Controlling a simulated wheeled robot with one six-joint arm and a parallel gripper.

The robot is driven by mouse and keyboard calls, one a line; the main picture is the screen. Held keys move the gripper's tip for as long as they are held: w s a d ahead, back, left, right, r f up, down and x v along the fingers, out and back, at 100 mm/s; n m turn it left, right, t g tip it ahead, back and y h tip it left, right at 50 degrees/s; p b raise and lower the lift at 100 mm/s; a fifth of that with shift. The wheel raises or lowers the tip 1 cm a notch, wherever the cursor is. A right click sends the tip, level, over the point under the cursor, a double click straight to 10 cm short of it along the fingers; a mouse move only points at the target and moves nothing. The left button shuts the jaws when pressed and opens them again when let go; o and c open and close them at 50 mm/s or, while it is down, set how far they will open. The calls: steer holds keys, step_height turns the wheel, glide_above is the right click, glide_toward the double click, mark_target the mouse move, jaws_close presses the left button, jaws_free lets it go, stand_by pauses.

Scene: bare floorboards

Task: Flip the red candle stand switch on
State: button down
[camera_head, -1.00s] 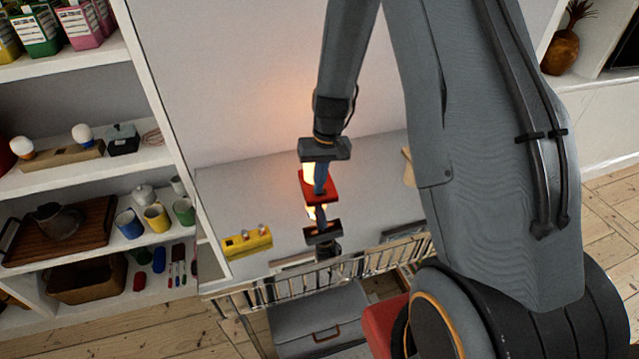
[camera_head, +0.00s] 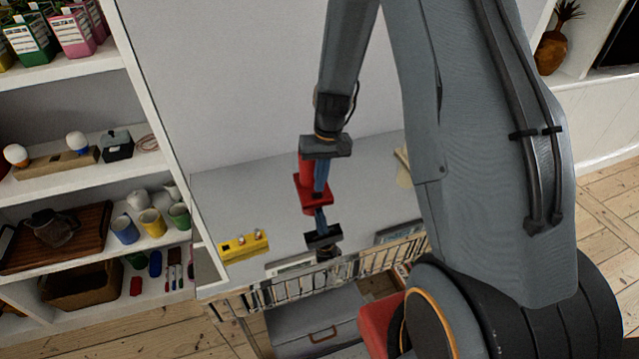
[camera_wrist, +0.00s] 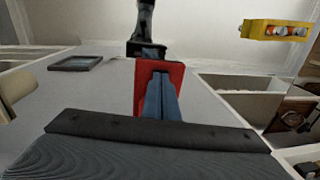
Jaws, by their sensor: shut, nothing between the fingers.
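The red candle stand (camera_head: 314,192) stands on the grey-white tabletop, with a red upright part partly hidden behind my gripper. No glow shows on it. My gripper (camera_head: 321,190) points down at it, its blue fingers together and overlapping the red base in the picture. In the wrist view the closed fingers (camera_wrist: 163,82) lie in front of the red base (camera_wrist: 144,69), with nothing seen between them. Whether they touch the switch cannot be told; the switch is hidden.
A yellow block with small knobs (camera_head: 243,246) lies to the left on the tabletop. A metal rack (camera_head: 350,267) runs along the table edge. White shelves with cups (camera_head: 151,221) stand at left.

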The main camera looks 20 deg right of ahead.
mark_target(321, 194)
step_height(321, 194, up, 12)
steer(key=d+b, duration=0.1)
steer(key=b, duration=0.1)
steer(key=shift+d+b, duration=0.25)
steer(key=shift+b, duration=0.05)
steer(key=shift+w+a+f+b, duration=0.15)
steer(key=shift+w+f+b, duration=0.1)
steer(key=shift+b, duration=0.95)
steer(key=b, duration=0.2)
steer(key=shift+a+b, duration=0.2)
steer(key=shift+b, duration=0.1)
steer(key=shift+a+r+b, duration=0.15)
steer(key=shift+b, duration=0.75)
steer(key=shift+s+r, duration=0.1)
steer(key=shift+r, duration=0.1)
steer(key=shift+a+f, duration=0.1)
steer(key=shift+f, duration=0.05)
steer(key=f, duration=0.4)
steer(key=a+f+p, duration=0.1)
steer(key=f, duration=0.4)
steer(key=f+p, duration=0.1)
steer(key=f, duration=0.3)
steer(key=shift+a+f, duration=0.3)
steer(key=shift+f, duration=0.05)
